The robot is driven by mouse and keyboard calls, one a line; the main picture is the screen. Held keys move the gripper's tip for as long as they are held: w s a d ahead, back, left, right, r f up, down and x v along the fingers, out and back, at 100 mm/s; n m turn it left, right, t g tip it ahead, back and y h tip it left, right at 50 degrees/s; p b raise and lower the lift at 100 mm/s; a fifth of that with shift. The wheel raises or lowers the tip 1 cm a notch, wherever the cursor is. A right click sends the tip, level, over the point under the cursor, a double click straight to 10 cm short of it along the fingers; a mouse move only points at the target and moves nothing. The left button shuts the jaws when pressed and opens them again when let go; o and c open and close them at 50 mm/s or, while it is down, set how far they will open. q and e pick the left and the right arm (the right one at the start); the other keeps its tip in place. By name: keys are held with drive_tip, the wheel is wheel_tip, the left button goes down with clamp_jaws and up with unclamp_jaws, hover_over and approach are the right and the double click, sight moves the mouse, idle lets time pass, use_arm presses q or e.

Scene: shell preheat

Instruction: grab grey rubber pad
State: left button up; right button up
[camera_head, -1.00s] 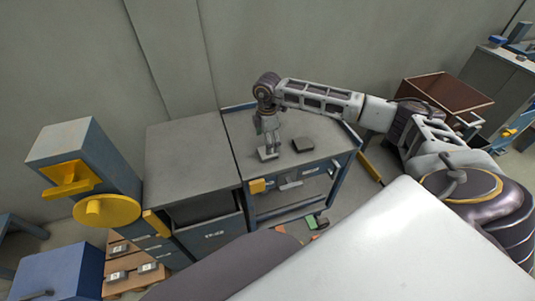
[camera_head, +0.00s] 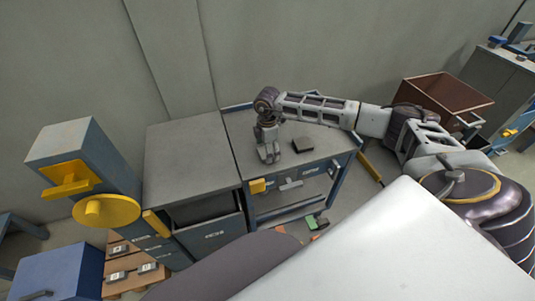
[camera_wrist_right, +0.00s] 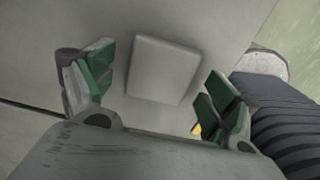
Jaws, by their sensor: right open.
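The grey rubber pad (camera_head: 302,145) is a small, dark, flat square lying on the grey top of a workbench (camera_head: 262,132) in the head view. It also shows in the right wrist view as a paler square pad (camera_wrist_right: 163,70) with rounded corners, between the finger lines. My right gripper (camera_head: 268,156) points down over the bench, just left of the pad in the head view. In the right wrist view my right gripper (camera_wrist_right: 157,88) has its green-padded fingers spread wide, with nothing between them touching. My left gripper is in neither view.
A grey cabinet (camera_head: 190,155) adjoins the bench on the left, beside a blue-grey machine with a yellow disc (camera_head: 105,211). A brown open bin (camera_head: 447,98) stands at the right. A wall runs behind the bench. The bench top around the pad is clear.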

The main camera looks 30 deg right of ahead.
drive_tip(key=shift+f, duration=0.3)
drive_tip(key=shift+c, duration=0.3)
drive_tip(key=c, duration=1.1)
drive_tip(key=shift+r, duration=0.2)
drive_tip(key=shift+r, duration=4.85)
